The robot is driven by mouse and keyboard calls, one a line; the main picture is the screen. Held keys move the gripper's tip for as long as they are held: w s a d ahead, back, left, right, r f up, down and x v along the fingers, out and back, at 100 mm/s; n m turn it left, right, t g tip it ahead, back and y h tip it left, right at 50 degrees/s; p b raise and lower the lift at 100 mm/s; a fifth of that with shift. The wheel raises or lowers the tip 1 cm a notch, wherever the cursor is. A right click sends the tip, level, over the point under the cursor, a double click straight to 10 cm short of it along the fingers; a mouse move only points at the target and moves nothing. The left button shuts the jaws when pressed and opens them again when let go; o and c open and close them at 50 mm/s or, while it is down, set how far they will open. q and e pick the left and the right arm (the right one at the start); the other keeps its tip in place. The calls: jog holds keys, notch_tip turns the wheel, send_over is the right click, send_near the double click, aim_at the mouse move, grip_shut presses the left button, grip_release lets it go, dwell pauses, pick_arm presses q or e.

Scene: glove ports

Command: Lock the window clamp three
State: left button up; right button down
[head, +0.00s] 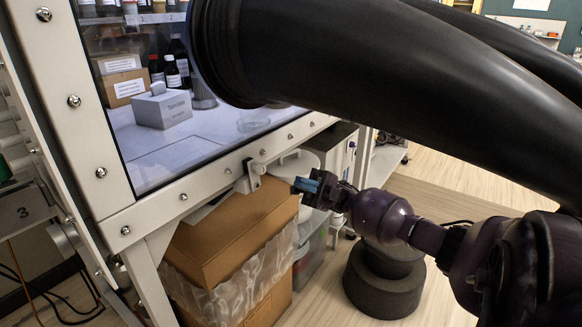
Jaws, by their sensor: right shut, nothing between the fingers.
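A small light grey window clamp (249,177) sits on the lower rail of the glove box window frame (205,186). I cannot tell from this view whether it is locked. My right gripper (300,186) comes in from the right and is shut and empty. Its blue-tipped fingers point at the clamp from just to its right, with a small gap showing between them. My left gripper is not in view.
A long black glove (400,60) hangs out of its port above my right arm. Cardboard boxes (235,232) with a clear plastic bag stand below the frame. A dark round base (385,280) is on the wooden floor. A plate marked 3 (24,211) is at far left.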

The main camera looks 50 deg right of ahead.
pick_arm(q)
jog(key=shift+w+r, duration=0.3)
pick_arm(e)
jog(key=shift+s+d+f, duration=0.1)
jog(key=shift+d+f, duration=0.1)
jog(key=shift+d, duration=0.1)
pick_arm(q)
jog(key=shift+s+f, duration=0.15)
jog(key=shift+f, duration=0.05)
